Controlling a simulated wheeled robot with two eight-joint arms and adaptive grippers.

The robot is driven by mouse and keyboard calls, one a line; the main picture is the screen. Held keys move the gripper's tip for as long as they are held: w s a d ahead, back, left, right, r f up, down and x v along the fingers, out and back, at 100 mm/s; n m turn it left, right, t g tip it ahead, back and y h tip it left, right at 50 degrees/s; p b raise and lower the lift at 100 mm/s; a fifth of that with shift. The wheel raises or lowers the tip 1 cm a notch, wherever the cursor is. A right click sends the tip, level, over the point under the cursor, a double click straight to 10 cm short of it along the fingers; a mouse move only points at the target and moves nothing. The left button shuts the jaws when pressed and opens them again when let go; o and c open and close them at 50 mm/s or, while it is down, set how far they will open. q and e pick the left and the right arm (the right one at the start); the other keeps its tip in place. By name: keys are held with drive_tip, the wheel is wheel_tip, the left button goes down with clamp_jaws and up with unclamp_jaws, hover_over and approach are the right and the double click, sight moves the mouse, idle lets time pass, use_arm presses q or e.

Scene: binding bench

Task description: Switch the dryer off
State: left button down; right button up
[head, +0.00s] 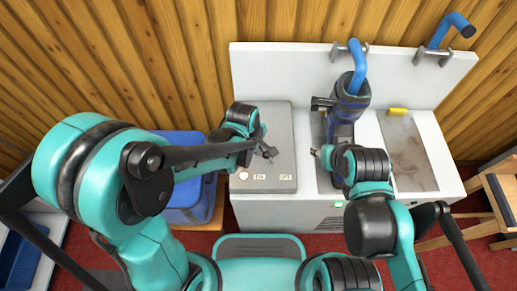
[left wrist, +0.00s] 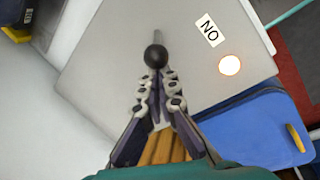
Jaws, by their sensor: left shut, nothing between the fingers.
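The dryer is a box with a grey top plate (head: 277,120), also in the left wrist view (left wrist: 115,45). A short lever with a black ball knob (left wrist: 155,57) stands on the plate; the knob shows in the head view (head: 270,152). An ON label (left wrist: 209,29) and a pale round lamp (left wrist: 230,65) with an orange rim lie beside it. In the head view, a second label (head: 286,177) is too small to read surely. My left gripper (head: 262,144) is shut and empty, its tips close to the knob; contact is unclear. My right gripper (head: 319,153) is over the middle section, its jaws unclear.
A dark blue tool (head: 345,108) stands on the bench right of the dryer. A metal tray (head: 408,160) with a yellow item (head: 397,111) lies farther right. A blue bin (head: 180,148) stands left of the dryer.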

use_arm(q)
drive_tip(key=shift+d+r, duration=0.1)
drive_tip(key=shift+d, duration=0.05)
drive_tip(key=shift+d+r+y+p, duration=0.15)
drive_tip(key=shift+d+y+p, duration=0.05)
drive_tip(key=shift+d+y, duration=0.25)
drive_tip(key=shift+d+r+y+p, duration=0.15)
drive_tip(key=shift+d+y, duration=0.15)
drive_tip(key=shift+y, duration=0.25)
drive_tip(key=shift+d, duration=0.2)
drive_tip(key=shift+d+r, duration=0.2)
drive_tip(key=shift+d, duration=1.6)
